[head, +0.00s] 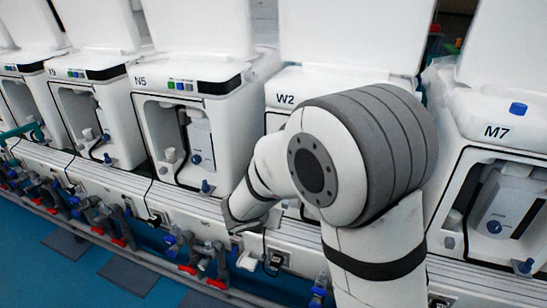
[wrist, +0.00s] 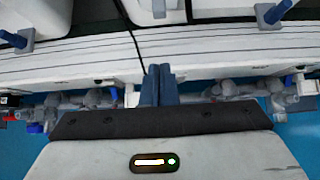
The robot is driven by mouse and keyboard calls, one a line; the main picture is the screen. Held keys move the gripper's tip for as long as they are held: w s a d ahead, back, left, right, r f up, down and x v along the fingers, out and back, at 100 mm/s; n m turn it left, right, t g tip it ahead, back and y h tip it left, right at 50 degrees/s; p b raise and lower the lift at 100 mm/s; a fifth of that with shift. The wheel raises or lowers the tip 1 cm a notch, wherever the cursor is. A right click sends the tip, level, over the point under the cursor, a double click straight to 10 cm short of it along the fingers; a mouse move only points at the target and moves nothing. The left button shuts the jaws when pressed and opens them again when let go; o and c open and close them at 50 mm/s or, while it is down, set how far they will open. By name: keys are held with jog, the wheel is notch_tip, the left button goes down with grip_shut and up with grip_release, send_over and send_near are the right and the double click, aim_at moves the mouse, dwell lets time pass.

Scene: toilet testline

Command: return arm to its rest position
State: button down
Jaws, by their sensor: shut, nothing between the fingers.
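My arm (head: 372,160) reaches across the middle and right of the head view, bent at a large grey-banded joint. Its far end points down and left over the front ledge of the W2 unit. In the wrist view my gripper (wrist: 158,84) shows as two blue fingers side by side, shut with nothing between them. They sit over the front face of the bench. The fingertips cannot be made out clearly in the head view.
White test units stand in a row, among them N5 (head: 190,105) and M7 (head: 495,150). My arm hides much of W2 (head: 285,98). A white ledge (head: 185,205) with valves and pipes (head: 195,255) runs below. Blue floor (head: 75,275) is open at lower left.

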jog(key=s+d+r+m+g+h+p, duration=0.1)
jog(key=s+d+r+m+g+p, duration=0.1)
jog(key=s+d+r+m+p, duration=0.4)
jog(key=s+d+r+m+g+h+p, duration=0.15)
jog(key=d+r+m+p, duration=0.25)
jog(key=d+r+m, duration=0.55)
jog(key=s+d+r+m+g+y+p, duration=0.1)
jog(key=s+r+m+y+p, duration=0.4)
jog(key=s+r+m+p, duration=0.5)
jog(key=s+r+m+g, duration=0.1)
jog(key=s+r+m, duration=0.4)
jog(key=s+m, duration=0.1)
jog(key=shift+s+d+p, duration=0.15)
jog(key=shift+d+p, duration=0.1)
jog(key=shift+p, duration=0.05)
